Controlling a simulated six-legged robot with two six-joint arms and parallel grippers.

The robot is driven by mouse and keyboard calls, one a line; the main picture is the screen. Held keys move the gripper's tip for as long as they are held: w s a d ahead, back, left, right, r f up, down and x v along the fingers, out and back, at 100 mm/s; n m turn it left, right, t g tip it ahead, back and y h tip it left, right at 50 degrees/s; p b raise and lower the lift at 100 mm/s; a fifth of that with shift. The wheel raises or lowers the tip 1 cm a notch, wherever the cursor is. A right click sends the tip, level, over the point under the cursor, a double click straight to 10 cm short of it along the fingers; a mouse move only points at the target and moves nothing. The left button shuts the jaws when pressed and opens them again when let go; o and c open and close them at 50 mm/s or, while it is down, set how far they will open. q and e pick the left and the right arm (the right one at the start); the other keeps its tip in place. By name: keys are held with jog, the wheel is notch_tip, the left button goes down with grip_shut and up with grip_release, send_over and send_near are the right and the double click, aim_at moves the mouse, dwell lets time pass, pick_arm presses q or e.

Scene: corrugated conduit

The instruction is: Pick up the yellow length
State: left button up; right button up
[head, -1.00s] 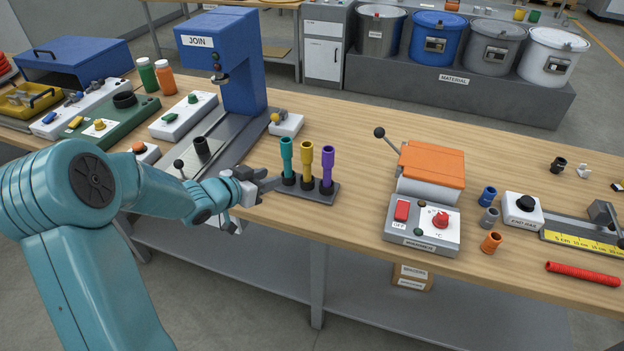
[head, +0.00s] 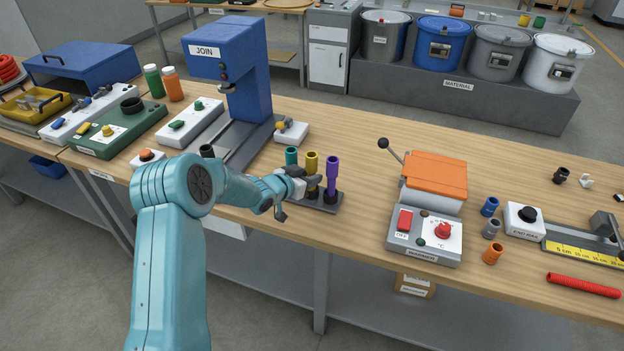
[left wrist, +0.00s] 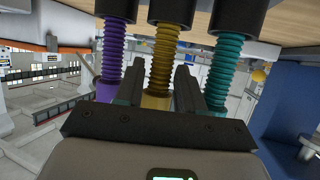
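The yellow length (head: 311,162) stands upright in the middle of a dark rack (head: 327,206), between a teal length (head: 291,157) and a purple length (head: 332,172). My left gripper (head: 304,184) is at the rack, in front of the yellow length and hiding part of it. In the left wrist view, the corrugated yellow length (left wrist: 161,62) lies between the two fingers of the left gripper (left wrist: 158,88), with a gap on either side. The purple length (left wrist: 112,55) and teal length (left wrist: 222,75) stand just outside the fingers. My right gripper is not in view.
The blue JOIN press (head: 230,65) stands behind and left of the rack. A warming unit with an orange lid (head: 434,170) stands to the right, with bare table between. A red corrugated length (head: 583,284) lies at the far right.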

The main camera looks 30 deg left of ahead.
pick_arm(q)
jog(key=shift+s+a, duration=0.1)
grip_shut()
jog(key=shift+r, duration=0.1)
